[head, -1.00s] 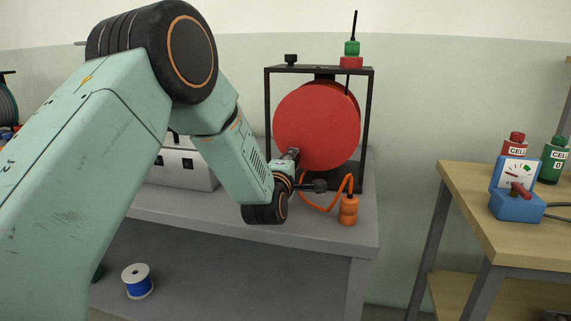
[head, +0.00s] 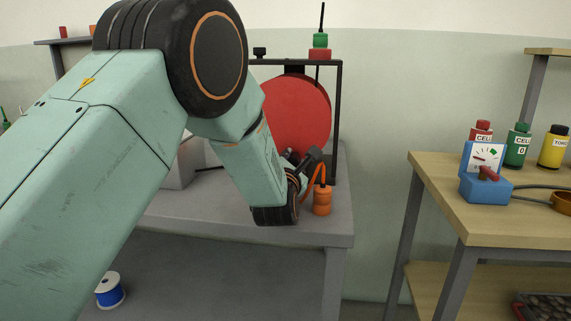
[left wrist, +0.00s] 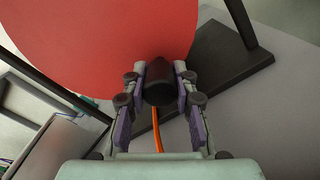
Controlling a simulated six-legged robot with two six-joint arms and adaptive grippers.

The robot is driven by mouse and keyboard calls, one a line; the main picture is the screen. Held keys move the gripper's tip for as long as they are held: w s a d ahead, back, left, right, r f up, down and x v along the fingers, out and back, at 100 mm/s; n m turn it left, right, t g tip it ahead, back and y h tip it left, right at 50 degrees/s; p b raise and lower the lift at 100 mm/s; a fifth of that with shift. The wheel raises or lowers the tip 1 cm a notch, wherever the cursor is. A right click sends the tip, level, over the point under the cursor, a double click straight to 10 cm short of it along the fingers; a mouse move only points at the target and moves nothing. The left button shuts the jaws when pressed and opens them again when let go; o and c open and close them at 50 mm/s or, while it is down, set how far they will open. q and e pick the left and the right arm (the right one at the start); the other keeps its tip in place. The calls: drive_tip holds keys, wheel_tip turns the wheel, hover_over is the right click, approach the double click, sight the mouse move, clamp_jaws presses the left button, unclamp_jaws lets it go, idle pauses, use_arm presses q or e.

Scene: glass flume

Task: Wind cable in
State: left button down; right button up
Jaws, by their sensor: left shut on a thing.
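The cable reel has a red drum (head: 300,115) in an upright black frame (head: 338,120) on the grey bench. An orange cable (head: 308,183) hangs below the drum, beside an orange plug (head: 323,200) on the bench. My left gripper (head: 302,158) is at the drum's lower edge, partly hidden by its wrist. In the left wrist view, its fingers (left wrist: 158,92) are closed around a dark cylindrical handle (left wrist: 158,84) in front of the red disc. The orange cable also shows below the handle (left wrist: 157,130). My right gripper is not in view.
The grey bench (head: 240,215) has a pale box (head: 178,168) behind my arm. A blue spool (head: 110,290) sits below. At right, a wooden table (head: 470,200) holds a blue meter (head: 485,175) and several bottles. A gap separates the two tables.

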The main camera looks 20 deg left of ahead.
use_arm(q)
drive_tip(key=shift+w+d+r+n, duration=0.2)
drive_tip(key=shift+d+r+n, duration=0.1)
drive_tip(key=shift+d+n, duration=0.3)
drive_tip(key=shift+a, duration=0.1)
drive_tip(key=c, duration=1.1)
unclamp_jaws()
drive_tip(key=shift+o, duration=0.2)
drive_tip(key=shift+s+f, duration=0.1)
drive_tip(key=shift+v, duration=3.7)
drive_tip(key=shift+c, duration=0.2)
